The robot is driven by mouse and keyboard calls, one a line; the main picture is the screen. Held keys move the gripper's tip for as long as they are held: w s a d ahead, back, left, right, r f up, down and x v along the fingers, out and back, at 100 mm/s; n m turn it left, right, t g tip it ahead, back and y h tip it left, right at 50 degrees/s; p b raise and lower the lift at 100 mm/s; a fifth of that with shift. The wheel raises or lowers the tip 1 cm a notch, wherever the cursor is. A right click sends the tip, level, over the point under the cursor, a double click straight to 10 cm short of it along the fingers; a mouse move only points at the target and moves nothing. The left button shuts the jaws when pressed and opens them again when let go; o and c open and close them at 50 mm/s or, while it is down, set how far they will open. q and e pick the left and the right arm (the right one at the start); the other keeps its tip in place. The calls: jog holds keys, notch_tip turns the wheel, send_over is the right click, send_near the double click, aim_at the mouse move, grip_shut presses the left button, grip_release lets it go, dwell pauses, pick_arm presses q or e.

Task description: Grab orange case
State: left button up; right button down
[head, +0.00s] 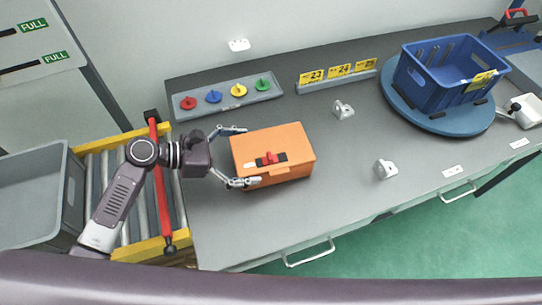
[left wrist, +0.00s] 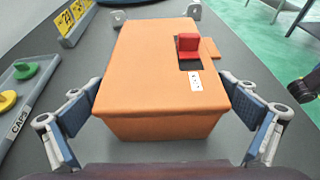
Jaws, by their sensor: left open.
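The orange case (head: 285,143) is a box with a red switch on a dark patch on its top. It sits on the grey workbench in the head view. My left gripper (head: 240,156) comes in from the left, open, with one finger at the case's far side and one at its near side. In the left wrist view the case (left wrist: 155,70) fills the middle, between the two spread finger pads of the gripper (left wrist: 165,128). Small gaps seem to show between pads and case.
A tray of coloured caps (head: 228,98) and yellow number cards (head: 338,75) stand behind the case. Small light castings (head: 343,109) lie to its right. A blue crate (head: 440,88) stands on a round blue turntable (head: 398,101). A roller conveyor (head: 119,168) and grey bin (head: 30,195) are at left.

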aim_at(261, 156)
pick_arm(q)
jog(key=x, duration=0.3)
jog(key=shift+d, duration=0.1)
jog(key=shift+c, duration=0.6)
jog(key=c, duration=1)
jog(key=shift+r, duration=0.1)
jog(key=shift+c, duration=0.3)
jog(key=shift+r, duration=0.1)
